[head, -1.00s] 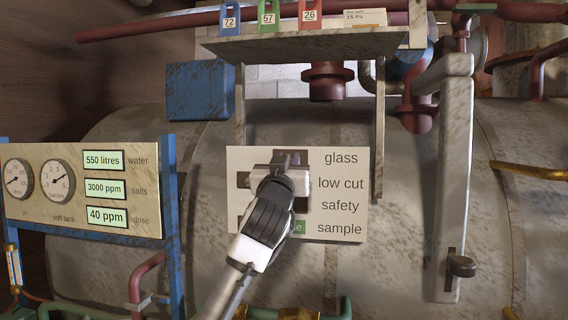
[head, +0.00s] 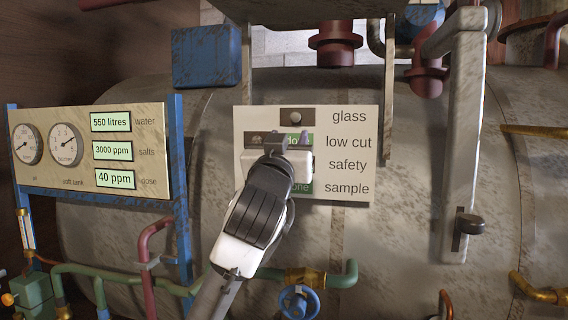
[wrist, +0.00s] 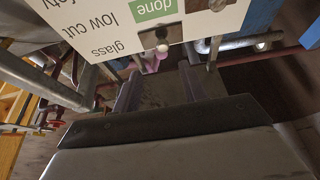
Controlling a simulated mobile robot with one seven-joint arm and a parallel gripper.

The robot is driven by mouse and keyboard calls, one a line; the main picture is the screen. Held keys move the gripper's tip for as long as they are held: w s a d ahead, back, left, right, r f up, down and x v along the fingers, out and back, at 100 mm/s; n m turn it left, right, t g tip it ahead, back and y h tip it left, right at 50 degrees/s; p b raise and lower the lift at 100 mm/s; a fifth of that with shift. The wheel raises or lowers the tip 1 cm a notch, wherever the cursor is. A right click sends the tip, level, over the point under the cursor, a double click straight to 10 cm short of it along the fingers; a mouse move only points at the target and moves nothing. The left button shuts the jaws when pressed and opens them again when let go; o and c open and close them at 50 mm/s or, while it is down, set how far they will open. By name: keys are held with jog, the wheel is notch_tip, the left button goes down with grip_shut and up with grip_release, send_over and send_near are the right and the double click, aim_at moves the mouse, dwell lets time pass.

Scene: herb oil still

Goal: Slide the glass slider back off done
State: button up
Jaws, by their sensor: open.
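A cream panel (head: 360,155) on the tank carries rows labelled glass, low cut, safety and sample. In the glass row, the brown glass slider (head: 296,117) with a pale round knob sits beside its label, with no green showing. The wrist view shows the panel upside down, with the glass slider's knob (wrist: 162,47) near its edge. The low cut slider (head: 257,139) sits left, beside a green "done" mark (wrist: 153,8). My gripper (head: 290,142) is open in front of the low cut row, below the glass slider, holding nothing. It hides most of the safety row.
A gauge board (head: 90,150) stands left on blue posts. A blue box (head: 205,56) is above it. A grey upright with a black knob (head: 470,224) is to the right. Pipes and a blue valve wheel (head: 299,302) run below the panel.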

jog(key=v, duration=0.3)
jog(key=shift+s+f+b, duration=0.1)
jog(key=shift+s+b, duration=0.3)
jog(key=shift+a, duration=0.1)
